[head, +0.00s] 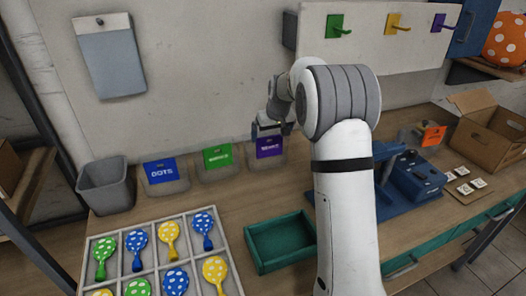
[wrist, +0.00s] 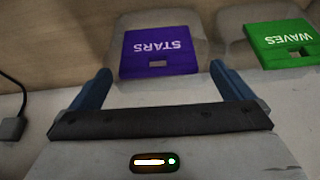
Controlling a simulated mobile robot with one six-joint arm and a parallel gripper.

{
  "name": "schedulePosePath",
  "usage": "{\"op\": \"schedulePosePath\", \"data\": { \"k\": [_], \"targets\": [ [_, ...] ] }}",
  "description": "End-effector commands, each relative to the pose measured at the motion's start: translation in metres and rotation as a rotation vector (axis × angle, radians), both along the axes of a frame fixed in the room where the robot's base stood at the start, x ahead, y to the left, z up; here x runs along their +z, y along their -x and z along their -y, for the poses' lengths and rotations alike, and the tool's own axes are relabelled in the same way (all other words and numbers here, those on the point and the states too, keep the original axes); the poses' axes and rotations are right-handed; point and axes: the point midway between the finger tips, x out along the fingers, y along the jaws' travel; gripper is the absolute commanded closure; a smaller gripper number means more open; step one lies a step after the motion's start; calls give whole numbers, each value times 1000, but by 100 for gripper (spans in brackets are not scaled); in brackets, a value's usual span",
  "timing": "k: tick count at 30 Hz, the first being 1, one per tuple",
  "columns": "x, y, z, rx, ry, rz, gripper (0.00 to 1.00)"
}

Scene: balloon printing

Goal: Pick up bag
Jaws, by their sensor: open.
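I cannot tell for sure which thing is the bag. A flat blue-grey pouch-like sheet (head: 110,62) hangs on the wall at upper left. My gripper (head: 272,127) is open at the purple STARS holder. In the wrist view, the purple STARS label (wrist: 160,50) lies upside down ahead of and between the spread blue fingers of my gripper (wrist: 160,72), with nothing gripped. The green WAVES label (wrist: 285,44) is to the right.
A grey bin (head: 105,187) stands at left. A blue machine (head: 410,180) and open cardboard box (head: 487,135) stand right. Coloured hooks (head: 393,24) project above.

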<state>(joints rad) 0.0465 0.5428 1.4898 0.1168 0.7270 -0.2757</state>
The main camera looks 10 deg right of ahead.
Motion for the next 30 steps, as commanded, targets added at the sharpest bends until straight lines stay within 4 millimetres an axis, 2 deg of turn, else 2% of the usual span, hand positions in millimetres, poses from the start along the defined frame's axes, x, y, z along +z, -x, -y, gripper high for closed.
{"op": "schedulePosePath", "data": {
  "k": [15,23,30],
  "targets": [
    [-58,-25,-1,0,0,-2,0],
    [-62,-27,0,-1,1,0,0],
    [-62,-27,0,-2,0,0,18]
  ]
}}
